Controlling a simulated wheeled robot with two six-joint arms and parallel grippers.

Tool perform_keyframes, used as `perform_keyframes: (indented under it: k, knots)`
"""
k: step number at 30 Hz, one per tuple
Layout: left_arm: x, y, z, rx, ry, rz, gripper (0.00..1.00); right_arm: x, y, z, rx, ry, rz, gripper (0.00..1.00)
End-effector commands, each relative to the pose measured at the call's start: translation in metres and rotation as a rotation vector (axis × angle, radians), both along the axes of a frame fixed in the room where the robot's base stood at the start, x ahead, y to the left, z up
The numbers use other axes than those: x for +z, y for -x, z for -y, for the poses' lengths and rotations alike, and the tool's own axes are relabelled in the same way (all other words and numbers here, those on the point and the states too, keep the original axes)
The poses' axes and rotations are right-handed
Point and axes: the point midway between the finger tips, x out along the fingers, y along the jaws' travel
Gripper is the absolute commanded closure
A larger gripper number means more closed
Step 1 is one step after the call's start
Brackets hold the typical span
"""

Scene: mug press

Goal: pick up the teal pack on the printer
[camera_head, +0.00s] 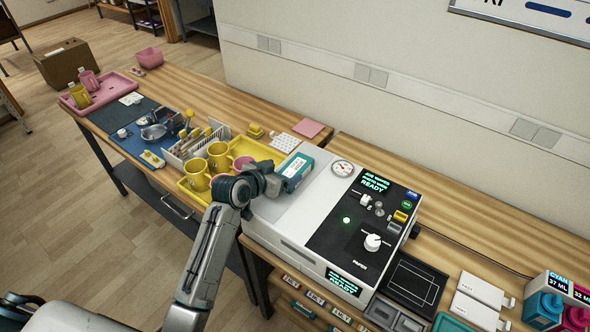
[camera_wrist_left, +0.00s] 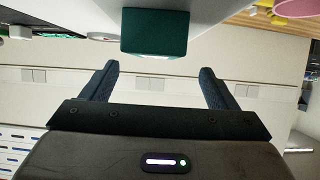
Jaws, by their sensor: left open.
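The teal pack (camera_head: 296,167) is a small box with a pale label, on the left part of the white printer's (camera_head: 293,235) top. In the left wrist view the teal pack (camera_wrist_left: 153,32) shows beyond my fingertips, in line with the gap between them. My left gripper (camera_head: 275,180) is just left of the pack in the head view, its fingers hard to make out there. In the left wrist view my left gripper (camera_wrist_left: 158,69) is open, with nothing between its fingers. My right gripper is not in view.
Yellow mugs (camera_head: 218,157) stand in a yellow tray left of my gripper. A round dial gauge (camera_head: 342,168) and the black control panel (camera_head: 365,220) are right of the pack. A pink sheet (camera_head: 308,127) lies behind. Wood table around it is partly bare.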

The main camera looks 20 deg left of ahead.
Motion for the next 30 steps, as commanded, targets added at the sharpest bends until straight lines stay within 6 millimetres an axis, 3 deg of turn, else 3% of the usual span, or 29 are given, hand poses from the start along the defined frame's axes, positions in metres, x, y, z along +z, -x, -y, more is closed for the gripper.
perform_keyframes:
  k: [8, 13, 22, 30]
  knots:
    - [-0.012, -0.022, 0.016, 0.001, 0.003, -0.004, 0.19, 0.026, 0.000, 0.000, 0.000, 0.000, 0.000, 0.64]
    - [-0.022, -0.037, 0.021, 0.000, 0.001, -0.001, 0.19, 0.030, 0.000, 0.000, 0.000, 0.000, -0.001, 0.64]
    - [-0.026, -0.040, 0.022, 0.000, -0.001, -0.001, 0.19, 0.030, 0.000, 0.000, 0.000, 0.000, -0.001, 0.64]
    - [-0.026, -0.040, 0.022, 0.000, -0.001, -0.001, 0.70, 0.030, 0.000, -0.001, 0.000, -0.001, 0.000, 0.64]
